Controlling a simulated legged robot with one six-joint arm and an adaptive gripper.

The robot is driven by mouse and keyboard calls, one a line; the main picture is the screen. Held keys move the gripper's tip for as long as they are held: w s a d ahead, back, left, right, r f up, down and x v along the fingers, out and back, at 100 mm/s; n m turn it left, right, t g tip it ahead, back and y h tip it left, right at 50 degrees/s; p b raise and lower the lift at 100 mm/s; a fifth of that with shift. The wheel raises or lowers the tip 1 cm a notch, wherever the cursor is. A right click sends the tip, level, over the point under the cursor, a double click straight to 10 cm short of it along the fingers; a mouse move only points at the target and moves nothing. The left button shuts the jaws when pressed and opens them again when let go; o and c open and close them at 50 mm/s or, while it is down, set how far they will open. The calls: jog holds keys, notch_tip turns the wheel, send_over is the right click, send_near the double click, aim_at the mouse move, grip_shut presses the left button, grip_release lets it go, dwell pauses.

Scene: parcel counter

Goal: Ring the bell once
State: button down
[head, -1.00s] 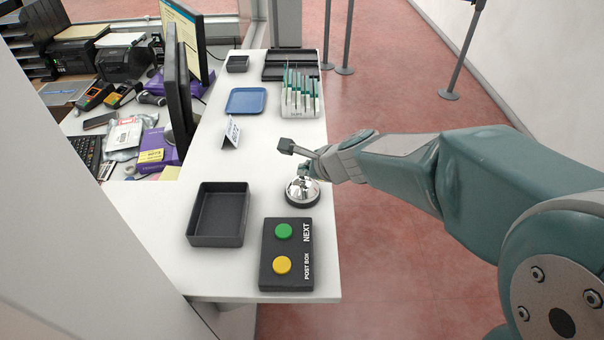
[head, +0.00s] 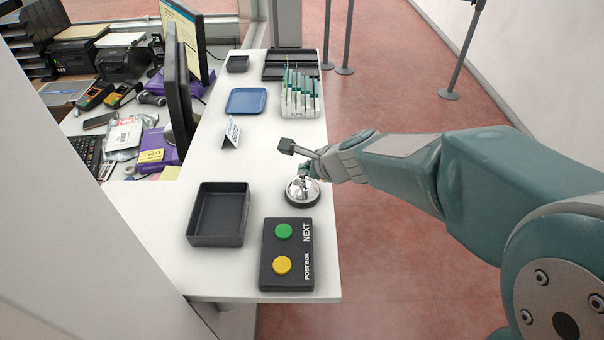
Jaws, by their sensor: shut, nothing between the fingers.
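The silver dome bell (head: 301,193) with a dark base stands on the white counter, behind the black button box. My gripper (head: 305,170) is at the bell's top, coming in from the right. Its fingers are shut and empty. The fingertips cover the top of the bell, so I cannot tell whether they touch the plunger.
A button box (head: 286,276) with green and yellow buttons sits in front of the bell. An empty black tray (head: 218,238) is to the left. A small sign (head: 231,133), a blue tray (head: 246,101) and a leaflet rack (head: 300,107) stand farther back.

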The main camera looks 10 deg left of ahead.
jog(key=shift+r, duration=3)
jog(key=shift+d, duration=0.1)
jog(key=s+d+n+h, duration=0.3)
jog(key=s+d+n, duration=0.5)
jog(key=d, duration=0.5)
jog(key=s+d+n+h, duration=0.4)
jog(key=s+d+n, duration=0.4)
jog(key=s+d, duration=0.3)
jog(key=d, duration=0.2)
jog(key=shift+s+d+r+h, duration=0.3)
jog(key=shift+s+d+r, duration=0.05)
jog(key=shift+r, duration=0.05)
